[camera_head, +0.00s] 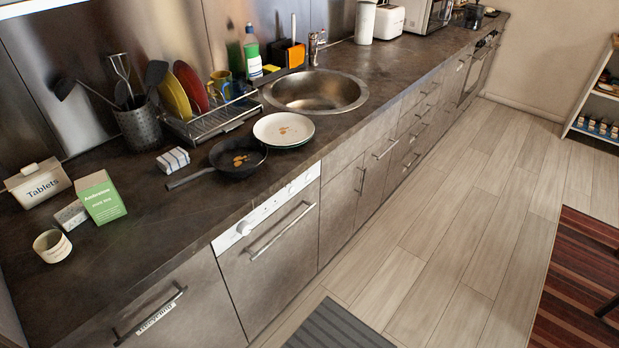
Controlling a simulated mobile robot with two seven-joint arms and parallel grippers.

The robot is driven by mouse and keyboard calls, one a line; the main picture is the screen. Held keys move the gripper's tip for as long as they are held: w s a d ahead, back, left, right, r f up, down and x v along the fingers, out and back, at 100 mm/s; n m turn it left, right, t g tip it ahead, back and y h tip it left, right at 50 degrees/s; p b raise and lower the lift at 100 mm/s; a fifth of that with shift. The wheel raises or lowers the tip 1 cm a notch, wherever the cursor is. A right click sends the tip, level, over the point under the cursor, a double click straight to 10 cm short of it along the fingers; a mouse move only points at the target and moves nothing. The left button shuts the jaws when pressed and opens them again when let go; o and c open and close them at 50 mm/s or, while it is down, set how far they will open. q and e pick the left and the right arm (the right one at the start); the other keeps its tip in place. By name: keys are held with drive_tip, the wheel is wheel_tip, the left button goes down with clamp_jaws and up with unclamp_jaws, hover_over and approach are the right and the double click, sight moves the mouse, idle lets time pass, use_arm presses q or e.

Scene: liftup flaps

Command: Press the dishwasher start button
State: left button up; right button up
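The dishwasher (262,285) is built into the counter front at the lower middle, with a closed brown door and a long metal handle (282,231). A white control strip (266,208) runs along its top edge under the countertop. A round white knob (244,228) sits near the strip's left end. Small marks show toward its right end, too small to tell which is the start button. Neither of my grippers is in view.
A dark pan (238,157) and stacked plates (284,129) stand on the countertop above the dishwasher. Boxes and a cup (52,246) stand at left. A grey mat (334,328) lies on the floor before it.

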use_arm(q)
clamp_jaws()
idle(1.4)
